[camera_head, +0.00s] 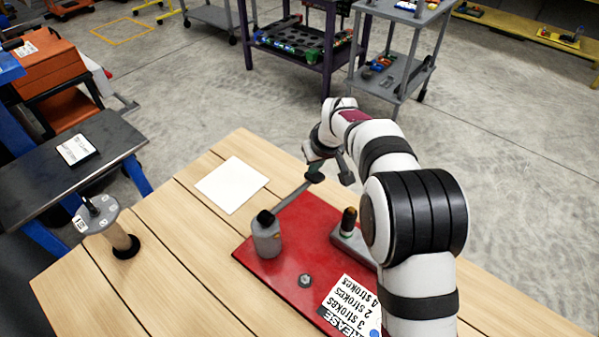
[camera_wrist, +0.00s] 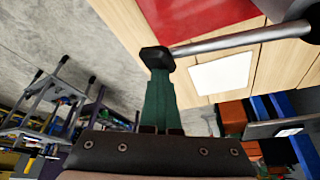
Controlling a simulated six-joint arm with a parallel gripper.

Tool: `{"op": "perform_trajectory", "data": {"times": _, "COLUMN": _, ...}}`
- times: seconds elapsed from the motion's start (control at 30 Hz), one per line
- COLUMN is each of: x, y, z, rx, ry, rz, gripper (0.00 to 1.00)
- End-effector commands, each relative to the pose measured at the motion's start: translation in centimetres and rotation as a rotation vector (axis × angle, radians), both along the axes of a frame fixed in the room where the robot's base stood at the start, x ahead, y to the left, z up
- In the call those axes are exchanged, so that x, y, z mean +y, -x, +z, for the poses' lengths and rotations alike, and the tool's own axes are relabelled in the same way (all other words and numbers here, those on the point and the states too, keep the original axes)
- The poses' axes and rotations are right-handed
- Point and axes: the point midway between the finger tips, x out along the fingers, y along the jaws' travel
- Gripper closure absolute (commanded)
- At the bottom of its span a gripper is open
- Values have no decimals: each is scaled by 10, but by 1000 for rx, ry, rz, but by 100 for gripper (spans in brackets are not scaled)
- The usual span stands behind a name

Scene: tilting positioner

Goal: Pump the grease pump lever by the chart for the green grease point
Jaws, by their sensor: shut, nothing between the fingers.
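The grease pump lever (camera_head: 291,197) is a grey bar slanting over the far edge of the red plate (camera_head: 285,238). It crosses the upper part of the wrist view (camera_wrist: 240,40). My gripper (camera_head: 314,177) is at the lever's outer end. A grey canister (camera_head: 266,238) with a black cap stands beside the lever. The chart (camera_head: 350,308) lists strokes upside down, partly hidden by my arm. No green grease point is clearly visible.
A grey block with a dark, amber-topped post (camera_head: 349,222) and a small metal fitting (camera_head: 305,281) sit on the plate. A white sheet (camera_head: 231,185) lies left of the lever. A numbered disc on a post (camera_head: 97,214) stands at the table's left.

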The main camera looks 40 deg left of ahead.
Motion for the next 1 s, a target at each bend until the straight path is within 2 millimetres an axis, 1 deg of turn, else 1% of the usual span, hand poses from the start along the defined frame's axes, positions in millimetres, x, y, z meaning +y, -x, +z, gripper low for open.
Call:
{"op": "perform_trajectory", "data": {"times": 0.03, "x": 0, "y": 3, "z": -5, "rx": 10, "ry": 5, "rz": 0, "gripper": 100}}
{"op": "perform_trajectory", "data": {"times": 0.17, "x": 0, "y": 3, "z": -4, "rx": 9, "ry": 4, "rz": 0, "gripper": 100}}
{"op": "perform_trajectory", "data": {"times": 0.23, "x": 0, "y": 3, "z": 1, "rx": 9, "ry": 3, "rz": 0, "gripper": 100}}
{"op": "perform_trajectory", "data": {"times": 1.0, "x": 0, "y": 0, "z": 111, "rx": 1, "ry": 0, "rz": 0, "gripper": 100}}
